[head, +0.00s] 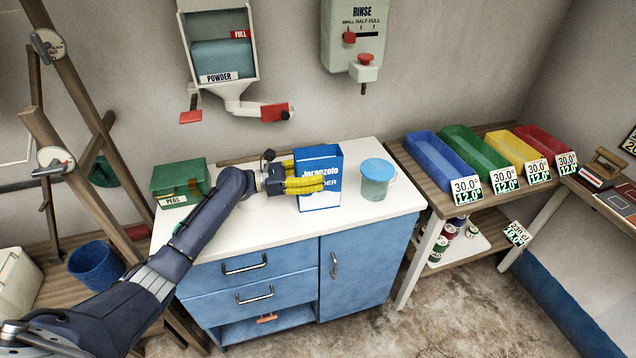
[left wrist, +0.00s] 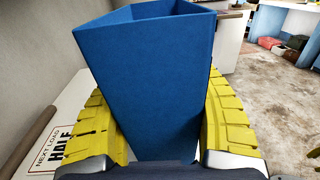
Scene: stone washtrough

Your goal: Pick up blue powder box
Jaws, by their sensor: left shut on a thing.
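The blue powder box (head: 321,166) is upright at the white top of the blue cabinet, with white lettering on its front and an open top. My left gripper (head: 305,181) comes from the left and is shut on the box, its yellow fingers on either side. In the left wrist view the blue box (left wrist: 155,75) fills the space between the yellow fingers (left wrist: 160,125). I cannot tell whether the box's base touches the cabinet top. My right gripper is not in view.
A green pegs box (head: 180,182) is left on the white top (head: 270,222). The powder dispenser (head: 220,50) and rinse unit (head: 354,40) hang on the wall behind. Coloured trays, including a blue one (head: 436,157), stand on the right table.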

